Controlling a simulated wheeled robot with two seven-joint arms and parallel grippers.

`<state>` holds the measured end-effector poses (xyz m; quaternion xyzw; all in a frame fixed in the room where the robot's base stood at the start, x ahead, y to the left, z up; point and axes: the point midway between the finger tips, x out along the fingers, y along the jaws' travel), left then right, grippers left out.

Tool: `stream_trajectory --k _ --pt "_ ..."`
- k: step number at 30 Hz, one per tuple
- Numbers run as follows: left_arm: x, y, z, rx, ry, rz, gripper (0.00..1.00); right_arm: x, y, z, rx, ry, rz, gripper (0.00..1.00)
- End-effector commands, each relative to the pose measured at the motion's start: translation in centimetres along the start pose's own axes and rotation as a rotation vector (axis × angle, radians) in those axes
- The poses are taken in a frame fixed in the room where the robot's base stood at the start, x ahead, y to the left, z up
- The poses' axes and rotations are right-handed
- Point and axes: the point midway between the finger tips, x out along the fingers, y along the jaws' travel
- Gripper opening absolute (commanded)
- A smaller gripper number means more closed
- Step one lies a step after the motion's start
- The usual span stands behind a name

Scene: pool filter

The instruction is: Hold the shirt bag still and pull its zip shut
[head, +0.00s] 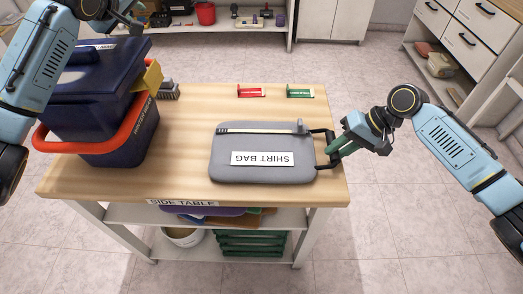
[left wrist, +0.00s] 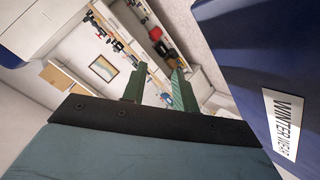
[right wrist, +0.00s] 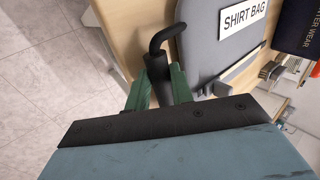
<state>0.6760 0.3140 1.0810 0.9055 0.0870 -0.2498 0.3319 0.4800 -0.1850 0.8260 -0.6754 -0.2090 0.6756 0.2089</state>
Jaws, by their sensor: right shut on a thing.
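The grey shirt bag (head: 225,158) lies flat on the side table, its white label facing up. A pale and dark zip strip (head: 255,131) runs along its far edge, with a small grey zip tab (head: 300,127) near the right end. My right gripper (head: 333,148) is shut on the bag's black handle (head: 323,134) at the right side. The handle (right wrist: 162,68) also shows between the fingers in the right wrist view. My left gripper (left wrist: 160,88) is open and empty, raised at the upper left, well away from the bag.
A dark blue lidded box (head: 92,85) with an orange-rimmed tub (head: 120,147) fills the table's left end. A grey brush (head: 168,91) stands beside it. Red (head: 251,91) and green (head: 300,91) labelled items lie at the back. The tabletop (head: 200,110) between is clear.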

Motion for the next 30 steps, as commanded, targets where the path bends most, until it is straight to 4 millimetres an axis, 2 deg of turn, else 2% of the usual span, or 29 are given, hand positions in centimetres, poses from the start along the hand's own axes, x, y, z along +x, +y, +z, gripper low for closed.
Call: stream_trajectory --k 1,5,9,11,15,17,19,21,25,30 --pt "0.1 2.0 1.9 -0.007 -0.051 0.033 0.29 0.0 0.0 0.0 0.0 0.0 0.0 0.0" --pt "-0.2 6.4 6.7 -0.019 -0.186 0.1 0.29 0.0 0.0 0.0 0.0 0.0 0.0 0.0" --pt "-1.4 10.9 11.9 -0.011 -0.334 0.165 0.29 0.0 0.0 0.0 0.0 0.0 0.0 0.0" --pt "-2.0 12.7 14.2 0.0 -0.398 0.187 0.29 0.0 0.0 0.0 0.0 0.0 0.0 0.0" --pt "-4.0 15.9 20.1 0.07 -0.555 0.211 0.29 0.0 0.0 0.0 0.0 0.0 0.0 0.0" --pt "-4.8 16.5 22.9 0.13 -0.621 0.195 0.29 0.0 0.0 0.0 0.0 0.0 0.0 0.0" --pt "-5.2 15.5 26.2 0.239 -0.689 0.133 0.29 0.0 0.0 0.0 0.0 0.0 0.0 0.0" --pt "-4.7 12.8 28.1 0.357 -0.721 0.034 0.29 0.0 0.0 0.0 0.0 0.001 0.0 0.0" --pt "-3.7 7.9 29.5 0.517 -0.74 -0.123 0.29 0.0 0.0 0.0 0.0 0.001 0.0 0.0" --pt "-3.1 4.0 29.7 0.628 -0.748 -0.245 0.29 0.0 0.0 0.0 0.0 0.0 0.0 0.0"
